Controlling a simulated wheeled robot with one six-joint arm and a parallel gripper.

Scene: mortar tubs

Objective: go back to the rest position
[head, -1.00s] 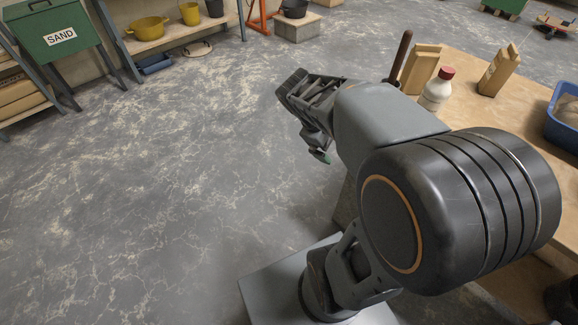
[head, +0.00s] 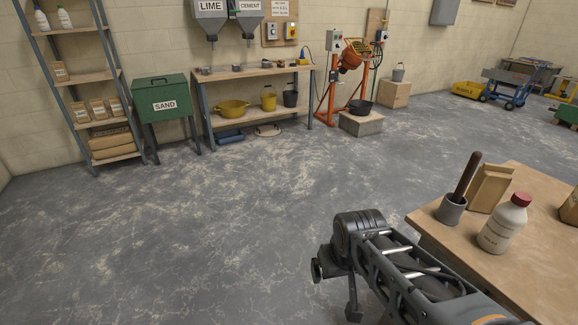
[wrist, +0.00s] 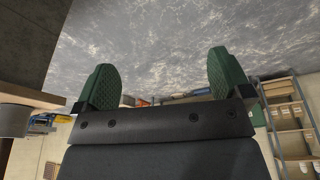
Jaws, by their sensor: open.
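My gripper (wrist: 164,82) shows in the wrist view with its two green ridged fingers wide apart. It is open, and nothing sits between the fingers. The wrist picture looks upside down, with grey floor above the fingers and the wall and shelving below. In the head view my arm reaches in from the bottom right, left of the wooden table (head: 468,236). The fingers cannot be made out there.
A white bottle with a red cap (head: 505,225), a grey cup with a brown handle (head: 452,209) and paper bags (head: 490,188) stand on the table, close right of my arm. Open floor (head: 190,230) lies left. A green sand bin (head: 163,103) and bench (head: 255,72) line the wall.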

